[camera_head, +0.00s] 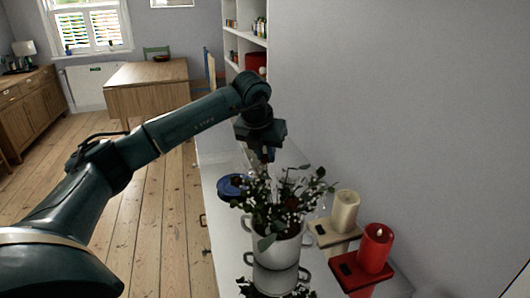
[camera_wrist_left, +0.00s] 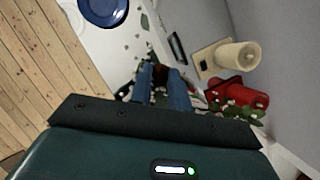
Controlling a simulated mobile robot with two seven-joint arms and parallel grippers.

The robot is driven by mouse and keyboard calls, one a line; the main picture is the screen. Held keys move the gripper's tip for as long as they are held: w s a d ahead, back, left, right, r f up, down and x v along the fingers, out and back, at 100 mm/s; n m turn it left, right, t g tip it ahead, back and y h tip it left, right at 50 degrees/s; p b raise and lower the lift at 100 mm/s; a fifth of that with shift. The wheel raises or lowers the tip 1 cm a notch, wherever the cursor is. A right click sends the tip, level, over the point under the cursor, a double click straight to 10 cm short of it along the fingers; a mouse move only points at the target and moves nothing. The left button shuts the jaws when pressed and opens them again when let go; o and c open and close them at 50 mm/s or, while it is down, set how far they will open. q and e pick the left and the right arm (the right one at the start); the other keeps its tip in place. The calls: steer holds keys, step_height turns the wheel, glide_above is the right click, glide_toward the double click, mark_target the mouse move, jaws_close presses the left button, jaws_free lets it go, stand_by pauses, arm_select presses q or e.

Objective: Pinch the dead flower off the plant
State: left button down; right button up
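The plant (camera_head: 265,193) has dark green leaves and small pale blossoms, and stands in a white two-handled pot (camera_head: 274,247). My left gripper (camera_head: 268,155) is just above the plant's top, pointing down. In the left wrist view its two blue fingers (camera_wrist_left: 161,75) stand a little apart. A small brownish-red thing, perhaps the dead flower (camera_wrist_left: 160,71), shows in the gap at the fingertips; I cannot tell whether they touch it. The fingers and gripper body hide much of the plant there. My right gripper is not in view.
A cream candle (camera_head: 345,210) and a red candle (camera_head: 376,248) on stands are close to the plant's right. A blue plate (camera_head: 231,186) lies at its left on the white cabinet top. The grey wall bounds the right side.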

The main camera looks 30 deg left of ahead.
mark_target(265, 156)
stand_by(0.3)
arm_select(q)
steer(key=shift+r, duration=0.15)
steer(key=shift+r+p, duration=2.15)
steer(key=shift+r, duration=0.75)
steer(key=shift+f, duration=0.15)
